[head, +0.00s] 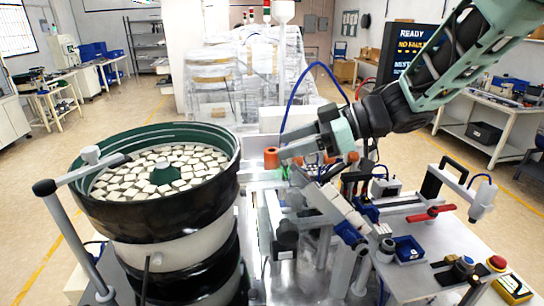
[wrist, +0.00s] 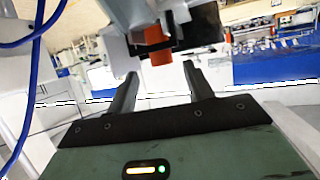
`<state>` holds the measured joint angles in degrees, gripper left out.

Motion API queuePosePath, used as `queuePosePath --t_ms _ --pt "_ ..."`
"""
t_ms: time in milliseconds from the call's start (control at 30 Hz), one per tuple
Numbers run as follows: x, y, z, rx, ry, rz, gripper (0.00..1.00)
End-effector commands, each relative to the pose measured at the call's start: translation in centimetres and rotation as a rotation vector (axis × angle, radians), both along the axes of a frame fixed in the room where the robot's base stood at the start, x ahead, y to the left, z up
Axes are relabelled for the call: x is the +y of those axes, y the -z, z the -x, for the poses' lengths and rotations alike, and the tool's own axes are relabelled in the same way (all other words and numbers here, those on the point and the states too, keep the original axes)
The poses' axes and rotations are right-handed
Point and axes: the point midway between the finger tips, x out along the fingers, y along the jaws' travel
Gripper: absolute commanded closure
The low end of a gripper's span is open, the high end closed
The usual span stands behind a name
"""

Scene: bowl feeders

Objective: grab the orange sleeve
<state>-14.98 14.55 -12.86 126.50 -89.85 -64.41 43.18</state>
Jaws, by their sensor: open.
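An orange sleeve (head: 271,158), a short upright cylinder, stands on the machine to the right of the bowl feeder. In the wrist view an orange piece (wrist: 160,52) shows ahead of the fingertips, roughly midway between them, with a dark part against it. It looks like the same sleeve. My gripper (head: 286,156) reaches in from the right, its fingertips close to the sleeve. In the wrist view my gripper (wrist: 160,74) has its two fingers apart with nothing between them. I cannot tell the exact gap to the sleeve.
The bowl feeder (head: 98,208), full of pale blocks, stands close on the left. More orange shows behind my gripper at a second spot (head: 353,157). An inclined track (head: 340,205) lies below my gripper. A red-handled clamp (head: 430,213) is at the right.

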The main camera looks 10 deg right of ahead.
Motion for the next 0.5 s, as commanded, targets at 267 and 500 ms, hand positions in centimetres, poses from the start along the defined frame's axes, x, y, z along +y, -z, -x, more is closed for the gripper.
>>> queuePosePath --t_ms 267,500 --pt "3.5 1.6 -0.5 0.003 -0.002 0.001 0.48" --pt "4.0 2.0 -0.7 -0.001 0.0 0.0 0.48"
